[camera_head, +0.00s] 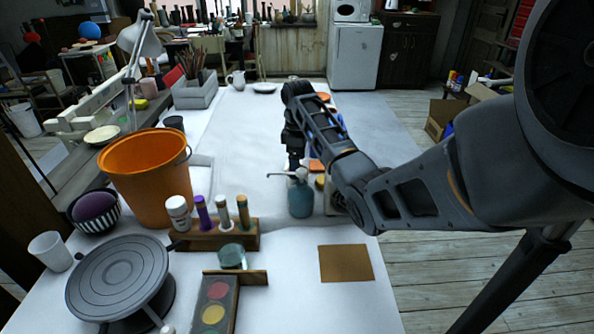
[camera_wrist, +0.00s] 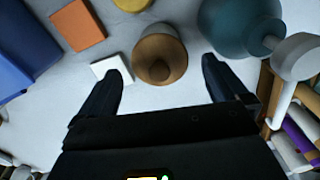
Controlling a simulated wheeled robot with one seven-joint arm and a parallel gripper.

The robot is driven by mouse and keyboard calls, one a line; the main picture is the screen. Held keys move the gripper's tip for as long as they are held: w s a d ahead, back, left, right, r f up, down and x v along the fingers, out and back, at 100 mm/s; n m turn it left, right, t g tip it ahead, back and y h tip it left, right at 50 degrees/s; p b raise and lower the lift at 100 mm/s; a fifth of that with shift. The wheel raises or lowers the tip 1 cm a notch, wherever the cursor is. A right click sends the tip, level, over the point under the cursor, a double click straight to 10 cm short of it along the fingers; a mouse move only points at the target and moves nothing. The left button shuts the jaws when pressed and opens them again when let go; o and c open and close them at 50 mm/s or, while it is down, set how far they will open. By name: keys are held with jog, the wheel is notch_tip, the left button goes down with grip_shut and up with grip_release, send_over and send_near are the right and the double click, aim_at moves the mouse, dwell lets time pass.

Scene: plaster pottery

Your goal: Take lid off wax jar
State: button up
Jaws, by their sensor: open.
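A round brown lid with a raised knob (camera_wrist: 160,52) shows from above in the wrist view, apparently the wax jar's lid. My gripper (camera_wrist: 162,70) is open, with one finger to the left of the lid and one to the right. Visible gaps separate both fingers from the lid, and nothing is held. In the head view my gripper (camera_head: 294,164) points down behind the teal pump bottle (camera_head: 300,199). The jar cannot be made out there.
The teal bottle also stands close to the right finger in the wrist view (camera_wrist: 232,22). A small white block (camera_wrist: 108,66) lies by the left finger. A wooden rack (camera_head: 215,238) holds several bottles. An orange bucket (camera_head: 150,182) stands left. White table (camera_head: 245,160) is clear behind the rack.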

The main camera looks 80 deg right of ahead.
jog(key=shift+f, duration=1.1)
jog(key=c, duration=1)
